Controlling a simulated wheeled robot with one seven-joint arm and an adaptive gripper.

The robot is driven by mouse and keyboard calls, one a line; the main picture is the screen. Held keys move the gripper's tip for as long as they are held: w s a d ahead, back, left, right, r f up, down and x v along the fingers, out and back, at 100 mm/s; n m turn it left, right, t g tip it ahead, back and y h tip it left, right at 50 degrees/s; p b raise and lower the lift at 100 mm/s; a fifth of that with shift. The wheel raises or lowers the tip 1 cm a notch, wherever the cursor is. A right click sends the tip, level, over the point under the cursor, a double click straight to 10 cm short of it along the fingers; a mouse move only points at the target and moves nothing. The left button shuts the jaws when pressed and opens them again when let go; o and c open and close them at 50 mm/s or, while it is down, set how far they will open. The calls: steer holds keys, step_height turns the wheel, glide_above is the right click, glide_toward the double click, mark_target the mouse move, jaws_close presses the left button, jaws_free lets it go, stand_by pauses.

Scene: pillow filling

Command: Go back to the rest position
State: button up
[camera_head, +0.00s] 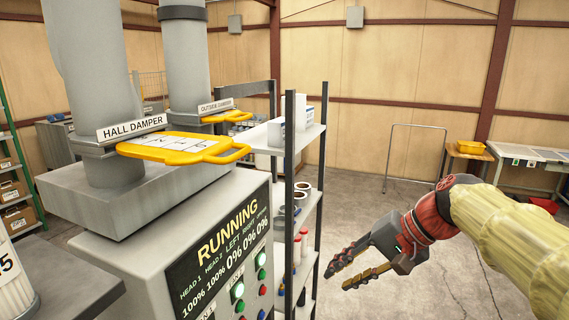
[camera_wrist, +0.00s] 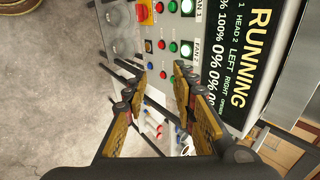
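My gripper (camera_head: 352,276) is open and empty in the head view, at the lower right. It hangs in free air to the right of the grey machine and the shelf, with its fingers pointing left and downward. In the wrist view my gripper (camera_wrist: 150,105) shows its two fingers spread apart with nothing between them. Beyond the fingers is the control panel (camera_wrist: 178,20) with green, red and white buttons. The machine's display (camera_head: 222,252) reads RUNNING; it also shows in the wrist view (camera_wrist: 240,75). No finger visibly touches anything.
Yellow damper handles labelled HALL DAMPER (camera_head: 180,148) and OUTSIDE DAMPER (camera_head: 228,116) stick out from the grey pipes. A dark-posted shelf (camera_head: 320,130) with several items stands beside the machine. A yellow bin (camera_head: 470,147) and a white table (camera_head: 535,153) stand at the back right. The floor between is open.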

steer(key=s+d+f+n+t+h+b, duration=0.1)
steer(key=s+d+f+n+h+b, duration=0.1)
steer(key=s+f+b, duration=0.5)
steer(key=s+d+f+n+t+h+b, duration=0.1)
steer(key=s+d+f+n+h+b, duration=0.1)
steer(key=s+d+f+h+b, duration=0.2)
steer(key=s+f+b, duration=0.1)
steer(key=s+f, duration=0.3)
steer(key=f, duration=0.4)
steer(key=s+f+h+b, duration=0.1)
steer(key=s+f, duration=0.3)
steer(key=f, duration=0.4)
steer(key=shift+s+d+n+b, duration=0.2)
steer(key=shift+n+b, duration=0.2)
steer(key=shift+b, duration=0.3)
